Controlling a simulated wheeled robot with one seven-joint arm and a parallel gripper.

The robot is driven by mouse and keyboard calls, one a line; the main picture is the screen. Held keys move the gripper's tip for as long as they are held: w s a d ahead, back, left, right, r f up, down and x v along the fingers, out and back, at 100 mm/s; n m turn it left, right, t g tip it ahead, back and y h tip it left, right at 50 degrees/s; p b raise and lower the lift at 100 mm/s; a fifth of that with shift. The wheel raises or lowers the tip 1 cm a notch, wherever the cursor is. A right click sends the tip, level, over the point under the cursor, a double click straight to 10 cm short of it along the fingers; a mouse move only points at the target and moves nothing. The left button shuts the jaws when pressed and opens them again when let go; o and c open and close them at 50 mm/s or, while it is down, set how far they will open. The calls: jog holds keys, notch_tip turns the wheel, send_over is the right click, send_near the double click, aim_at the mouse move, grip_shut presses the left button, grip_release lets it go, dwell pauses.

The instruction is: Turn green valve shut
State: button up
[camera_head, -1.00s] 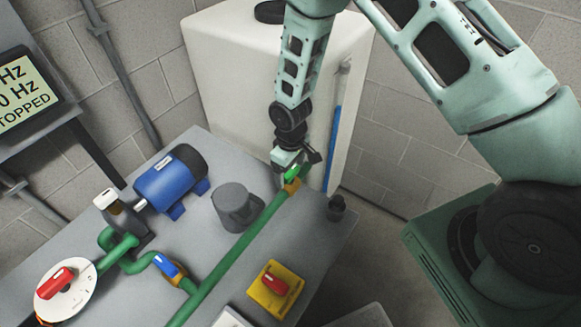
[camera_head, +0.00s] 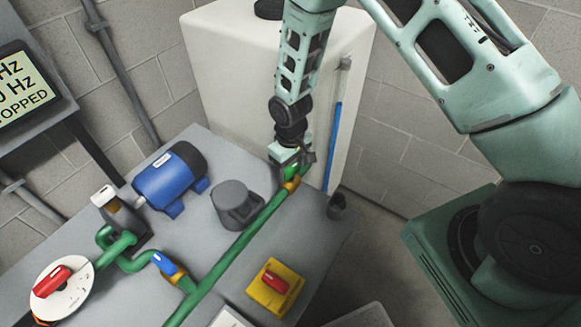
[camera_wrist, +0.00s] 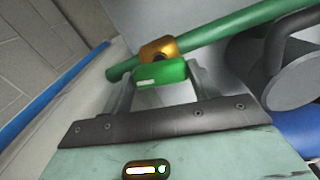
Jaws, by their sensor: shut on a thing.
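The green valve handle (camera_wrist: 160,73) lies between the fingers of my gripper (camera_wrist: 158,90) in the wrist view. It sits in front of the brass valve body (camera_wrist: 158,49) on the green pipe (camera_wrist: 215,36). My gripper (camera_head: 293,168) is shut on the handle. In the head view the brass valve body (camera_head: 291,184) shows at the far end of the green pipe (camera_head: 240,243), just below my gripper. The green handle (camera_head: 290,172) is partly hidden there by the fingers.
A blue-handled valve (camera_head: 165,264), a blue motor (camera_head: 170,180), a grey mug-like object (camera_head: 236,205), a yellow box with a red knob (camera_head: 275,288) and a white dial with a red knob (camera_head: 50,281) are on the bench. A white tank (camera_head: 230,80) stands behind.

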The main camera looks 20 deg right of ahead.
jog(key=m+b, duration=0.1)
jog(key=m, duration=0.3)
jog(key=shift+m, duration=0.3)
jog(key=m+b, duration=0.1)
jog(key=m, duration=0.2)
jog(key=shift+m, duration=0.4)
jog(key=m, duration=0.4)
jog(key=shift+m+p, duration=0.4)
jog(key=shift+m, duration=1.2)
jog(key=o, duration=1)
jog(key=shift+r, duration=0.1)
